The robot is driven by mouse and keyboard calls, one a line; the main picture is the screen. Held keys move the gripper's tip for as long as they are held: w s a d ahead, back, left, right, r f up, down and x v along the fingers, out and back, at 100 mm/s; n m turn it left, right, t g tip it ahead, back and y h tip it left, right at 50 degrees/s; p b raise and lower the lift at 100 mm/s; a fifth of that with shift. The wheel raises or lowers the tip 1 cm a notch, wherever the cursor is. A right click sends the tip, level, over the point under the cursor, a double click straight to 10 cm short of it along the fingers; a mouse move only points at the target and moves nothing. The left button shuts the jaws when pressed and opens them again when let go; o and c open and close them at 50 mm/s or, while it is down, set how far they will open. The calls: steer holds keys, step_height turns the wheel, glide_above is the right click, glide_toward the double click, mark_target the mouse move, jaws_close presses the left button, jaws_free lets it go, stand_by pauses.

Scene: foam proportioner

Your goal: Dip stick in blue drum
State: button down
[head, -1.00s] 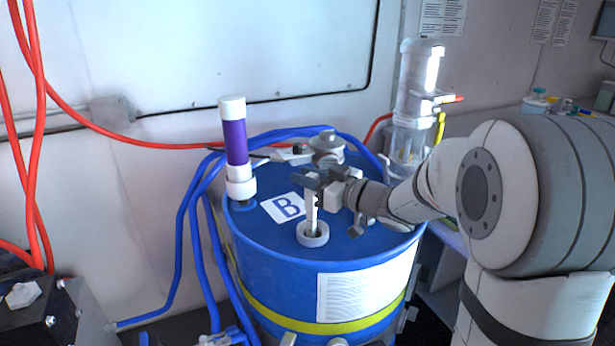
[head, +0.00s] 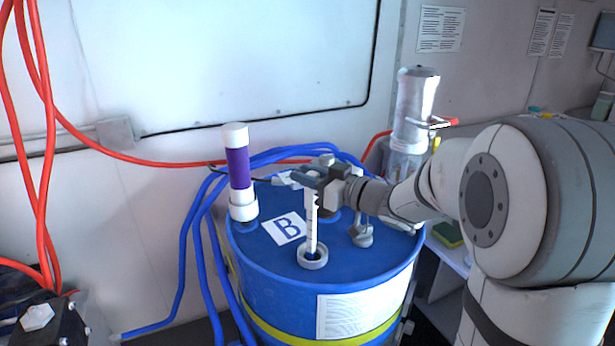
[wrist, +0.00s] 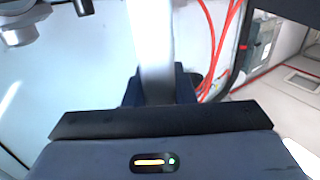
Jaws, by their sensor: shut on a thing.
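The blue drum (head: 270,275) stands in the middle of the head view, with a label "B" on its lid. A white ring-shaped opening (head: 313,262) sits near the front of the lid. The white stick (head: 311,222) is upright, its lower end at or inside this opening; how deep it reaches is hidden. My gripper (head: 316,182) is shut on the stick's upper part above the lid. In the wrist view the stick (wrist: 152,45) shows as a pale blurred bar between the dark jaws.
A purple and white cylinder (head: 238,170) stands on the lid's left side. A metal fitting (head: 362,232) stands on the lid right of the stick. A clear cylinder (head: 412,110) stands behind at right. Blue hoses (head: 190,230) and red hoses (head: 45,130) run on the left.

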step_height(320, 180, up, 19)
steer(key=p, duration=1.5)
steer(key=shift+p, duration=0.35)
steer(key=shift+s, duration=0.1)
stand_by(0.4)
